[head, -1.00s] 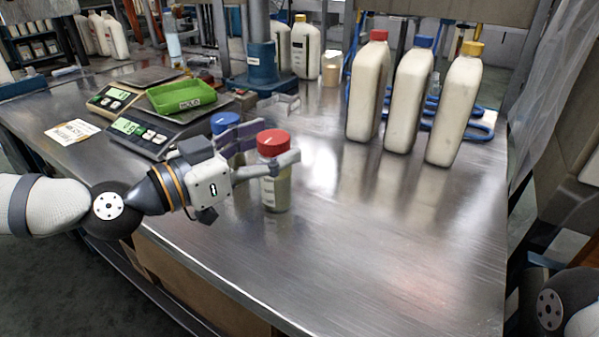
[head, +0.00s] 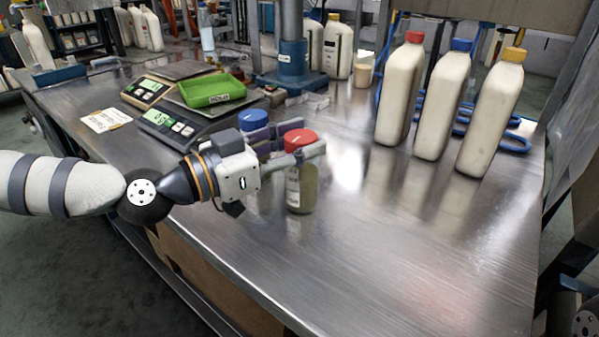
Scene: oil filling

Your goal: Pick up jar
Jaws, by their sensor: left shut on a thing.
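A jar with a red lid (head: 300,138) and a clear body with pale contents and a label (head: 301,192) is upright near the table's front left edge. My left gripper (head: 296,154) is shut on this jar just below its lid, one finger across its near side and the other mostly hidden behind. The jar's base is at or very close to the metal table; I cannot tell if there is a gap. A second jar with a blue lid (head: 253,118) stands just behind, partly hidden by my gripper. My right gripper is out of view.
Two scales (head: 170,127) and a green tray (head: 212,90) stand to the left. Three tall white bottles with red, blue and yellow caps (head: 443,105) stand at the back right. The table (head: 400,250) is clear in the front and right.

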